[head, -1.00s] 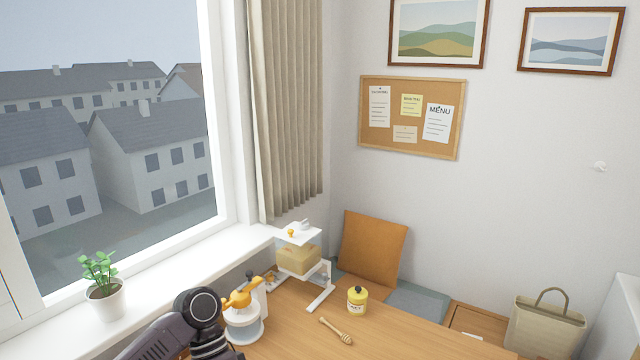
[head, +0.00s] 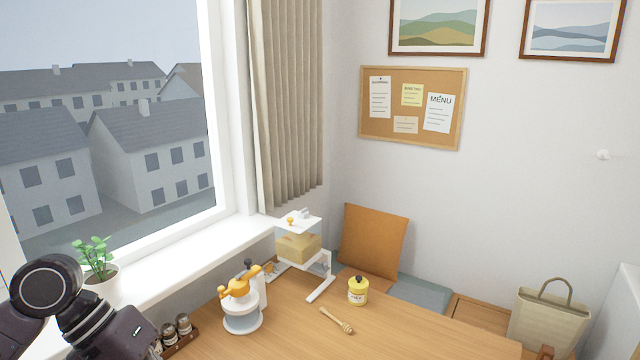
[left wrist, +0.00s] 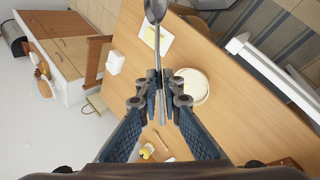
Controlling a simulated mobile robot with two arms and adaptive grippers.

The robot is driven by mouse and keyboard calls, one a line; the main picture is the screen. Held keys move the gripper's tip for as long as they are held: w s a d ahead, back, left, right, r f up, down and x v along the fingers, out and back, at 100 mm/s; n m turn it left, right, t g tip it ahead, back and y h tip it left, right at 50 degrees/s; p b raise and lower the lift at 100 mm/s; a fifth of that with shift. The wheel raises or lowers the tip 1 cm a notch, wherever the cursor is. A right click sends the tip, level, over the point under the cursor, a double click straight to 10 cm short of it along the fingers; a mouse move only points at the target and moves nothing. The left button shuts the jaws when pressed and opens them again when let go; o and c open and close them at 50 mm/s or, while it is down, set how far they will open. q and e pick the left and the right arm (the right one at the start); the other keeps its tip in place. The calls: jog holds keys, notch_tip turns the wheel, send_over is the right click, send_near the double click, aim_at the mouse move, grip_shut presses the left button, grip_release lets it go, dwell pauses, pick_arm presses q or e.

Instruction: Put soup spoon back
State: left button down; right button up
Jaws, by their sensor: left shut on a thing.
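The soup spoon (left wrist: 155,11) is a metal spoon in the left wrist view, its bowl at the top edge of the picture. Its handle runs down between the fingers of my left gripper (left wrist: 160,80), which is shut on the handle. The spoon is above the wooden table (left wrist: 220,70). In the head view only my left arm shows, at the lower left; the spoon is not seen there. My right gripper is in neither view.
A round cream plate (left wrist: 194,88) and a white napkin (left wrist: 150,45) lie on the table. In the head view, an orange-and-white press (head: 240,300), a honey jar (head: 358,290), a dipper (head: 336,320) and a shaker rack (head: 181,345) stand or lie on the table.

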pick_arm(q)
jog(key=s+f, duration=0.4)
jog(key=f, duration=0.1)
dwell(0.6)
